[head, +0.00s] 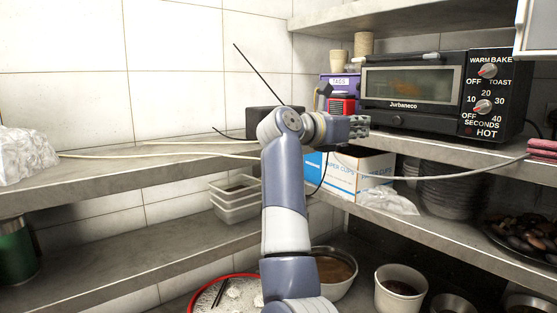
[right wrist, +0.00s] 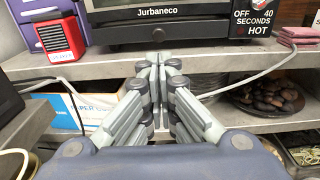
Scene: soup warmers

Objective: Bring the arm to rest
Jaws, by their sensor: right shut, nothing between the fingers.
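My right arm (head: 285,190) rises from the bottom of the head view, and its upper part bends to the right. My right gripper (head: 360,127) is at the end of it, in front of the upper shelf and just below and left of the toaster oven (head: 410,85). In the right wrist view the fingers of this gripper (right wrist: 158,72) meet at their tips with nothing between them. They point toward the shelf edge below the oven (right wrist: 160,32). I cannot tell how far the tips are from the shelf edge. My left gripper is in neither view.
A red box (head: 342,105) stands left of the oven. A paper-cup carton (head: 350,172) is on the shelf below. A pale cable (head: 440,177) hangs across the shelves. Bowls and a white bucket (head: 400,290) stand low down. The left middle shelf (head: 120,240) has bare room.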

